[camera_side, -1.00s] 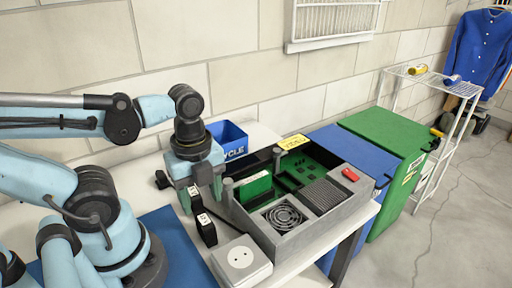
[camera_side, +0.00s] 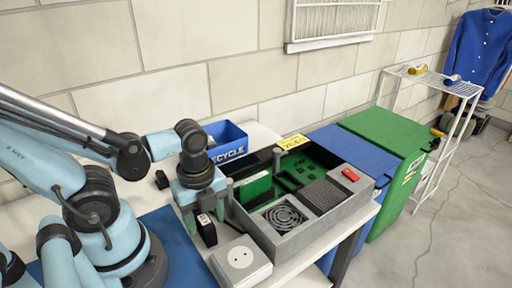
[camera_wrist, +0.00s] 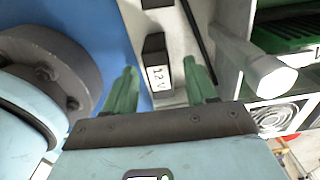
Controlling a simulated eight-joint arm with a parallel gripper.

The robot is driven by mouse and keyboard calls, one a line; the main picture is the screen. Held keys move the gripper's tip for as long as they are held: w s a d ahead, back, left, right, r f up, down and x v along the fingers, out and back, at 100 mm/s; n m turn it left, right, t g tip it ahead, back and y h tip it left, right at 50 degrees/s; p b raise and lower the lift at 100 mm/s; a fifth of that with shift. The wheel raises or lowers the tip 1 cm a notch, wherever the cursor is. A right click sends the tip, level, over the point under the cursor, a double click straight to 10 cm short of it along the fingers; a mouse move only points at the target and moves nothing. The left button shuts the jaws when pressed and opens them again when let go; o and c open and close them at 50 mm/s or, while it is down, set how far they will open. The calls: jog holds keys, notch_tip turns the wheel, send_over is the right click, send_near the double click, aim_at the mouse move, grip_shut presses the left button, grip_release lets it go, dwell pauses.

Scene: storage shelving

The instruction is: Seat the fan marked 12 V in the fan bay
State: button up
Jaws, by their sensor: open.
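The fan marked 12 V (camera_wrist: 154,59) is a black block with a white label in the wrist view. It stands on the pale table between and just beyond the tips of my gripper (camera_wrist: 164,85), which is open with no visible hold on it. In the side view my gripper (camera_side: 205,211) is low beside the grey case (camera_side: 325,224), over black blocks. One black block with a white label (camera_side: 208,233) shows there, its lettering too small to read. The case has a round grille (camera_side: 284,216) at its near corner. I cannot make out which opening is the fan bay.
A white box (camera_side: 240,262) sits at the front. Another black block (camera_side: 162,180) is behind my gripper. A blue recycle bin (camera_side: 228,146) stands at the back. A thin black rod (camera_wrist: 197,25) lies near the case wall. A pale post (camera_wrist: 270,76) rises close to my right finger.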

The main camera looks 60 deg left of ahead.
jog(key=shift+f, duration=0.75)
grip_shut()
